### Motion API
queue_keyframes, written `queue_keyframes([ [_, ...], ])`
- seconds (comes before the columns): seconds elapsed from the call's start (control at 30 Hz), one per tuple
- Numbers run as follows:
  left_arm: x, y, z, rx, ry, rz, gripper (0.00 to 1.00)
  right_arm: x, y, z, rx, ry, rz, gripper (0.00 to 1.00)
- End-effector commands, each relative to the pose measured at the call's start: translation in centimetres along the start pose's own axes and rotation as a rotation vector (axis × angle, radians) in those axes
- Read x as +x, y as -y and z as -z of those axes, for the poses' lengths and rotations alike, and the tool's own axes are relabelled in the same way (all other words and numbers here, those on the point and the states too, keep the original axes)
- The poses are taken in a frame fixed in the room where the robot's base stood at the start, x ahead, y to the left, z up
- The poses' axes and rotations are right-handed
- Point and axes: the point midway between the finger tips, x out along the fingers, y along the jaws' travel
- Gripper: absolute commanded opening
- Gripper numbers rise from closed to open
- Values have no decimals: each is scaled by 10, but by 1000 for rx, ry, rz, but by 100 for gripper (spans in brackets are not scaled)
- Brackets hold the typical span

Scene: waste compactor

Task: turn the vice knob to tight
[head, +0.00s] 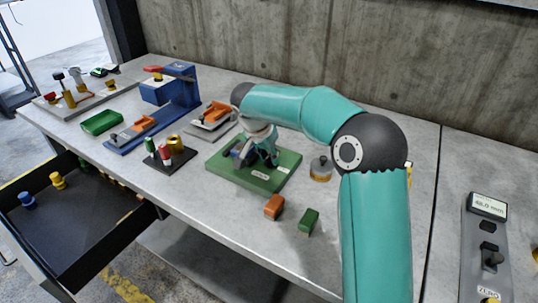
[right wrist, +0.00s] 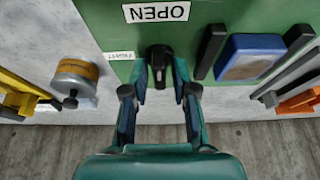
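The vice sits on a green base plate (head: 228,176) in the middle of the bench, mostly hidden behind my right gripper (head: 262,150) in the head view. In the right wrist view the plate (right wrist: 110,32) carries an upside-down OPEN label (right wrist: 156,12) and a smaller label (right wrist: 121,55) too small to read surely. The dark vice knob (right wrist: 158,57) lies between the fingertips of my right gripper (right wrist: 160,78). The fingers are drawn in and appear closed on the knob's two sides. My left gripper is not in view.
A round jar (head: 320,169) stands right of the plate. An orange block (head: 274,207) and a green block (head: 308,221) lie in front. A blue fixture (head: 181,88) and a dark holder (head: 187,157) stand to the left. An open drawer (head: 85,240) juts out.

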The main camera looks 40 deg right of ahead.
Motion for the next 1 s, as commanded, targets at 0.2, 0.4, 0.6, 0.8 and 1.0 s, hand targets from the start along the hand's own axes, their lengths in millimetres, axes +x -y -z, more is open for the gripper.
queue_keyframes([
  [0.2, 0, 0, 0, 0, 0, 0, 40, 0, 0, 0, 0, 0, 0, 0],
  [0.4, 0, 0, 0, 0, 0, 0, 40, 0, 0, 0, -4, 0, 3, 0],
  [0.6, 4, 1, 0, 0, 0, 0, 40, 0, -1, 1, -43, -1, 21, 0],
  [0.8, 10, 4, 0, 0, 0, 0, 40, 1, -1, 1, -140, -2, 62, 0],
  [1.0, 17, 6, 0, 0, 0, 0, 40, 0, -2, 2, -290, -4, 125, 0],
])
